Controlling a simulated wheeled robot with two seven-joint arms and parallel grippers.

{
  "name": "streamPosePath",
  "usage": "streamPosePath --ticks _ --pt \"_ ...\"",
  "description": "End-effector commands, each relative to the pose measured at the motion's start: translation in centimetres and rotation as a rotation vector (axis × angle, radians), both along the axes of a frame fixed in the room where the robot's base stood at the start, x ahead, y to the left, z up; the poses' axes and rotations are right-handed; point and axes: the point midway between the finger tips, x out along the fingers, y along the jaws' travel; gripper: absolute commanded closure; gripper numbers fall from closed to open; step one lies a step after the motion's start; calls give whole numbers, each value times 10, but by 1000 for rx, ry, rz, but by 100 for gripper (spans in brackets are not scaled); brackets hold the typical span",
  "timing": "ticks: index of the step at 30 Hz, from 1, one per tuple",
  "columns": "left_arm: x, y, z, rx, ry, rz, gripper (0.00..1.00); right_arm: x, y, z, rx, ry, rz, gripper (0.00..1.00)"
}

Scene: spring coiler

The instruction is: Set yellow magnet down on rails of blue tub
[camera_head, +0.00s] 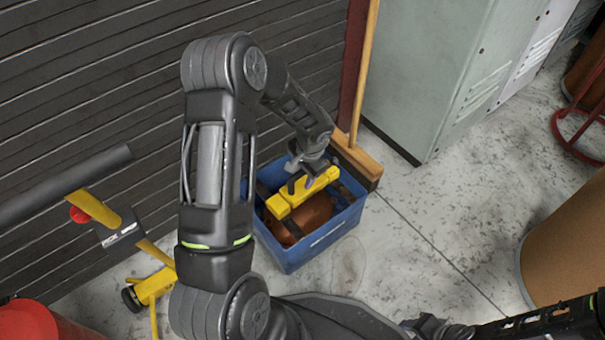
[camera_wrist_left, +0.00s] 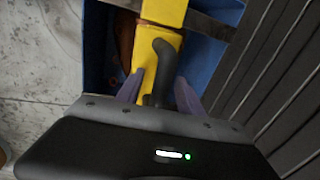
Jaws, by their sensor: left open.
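The yellow magnet (camera_head: 302,192) lies across the top of the blue tub (camera_head: 318,244), over its dark rails (camera_head: 290,229). My left gripper (camera_head: 306,180) is right above the magnet. In the left wrist view the fingers of my left gripper (camera_wrist_left: 160,92) are open on either side of the magnet's dark handle (camera_wrist_left: 165,60). The magnet's yellow body (camera_wrist_left: 166,13) runs up the picture there. Whether it touches both rails is partly hidden by the gripper. My right gripper cannot be made out in the head view.
Orange-brown contents (camera_head: 308,215) fill the tub below the magnet. A broom (camera_head: 357,158) leans behind it, and a grey cabinet (camera_head: 420,75) stands at the back right. A yellow stand (camera_head: 152,287) is at the left. Bare floor (camera_head: 400,255) lies to the right.

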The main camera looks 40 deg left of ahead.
Motion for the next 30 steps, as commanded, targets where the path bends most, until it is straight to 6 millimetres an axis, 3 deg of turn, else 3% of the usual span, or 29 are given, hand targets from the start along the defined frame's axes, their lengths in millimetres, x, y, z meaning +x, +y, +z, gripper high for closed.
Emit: streamPosePath --ticks 8,21,30 --pt "-1 -1 3 0 2 0 56 0 0 3 0 0 0 64" --pt "-3 -13 68 1 -2 -1 56 -4 0 32 0 9 5 64" --pt "-5 -15 76 -1 1 0 56 -5 0 34 1 12 6 64"
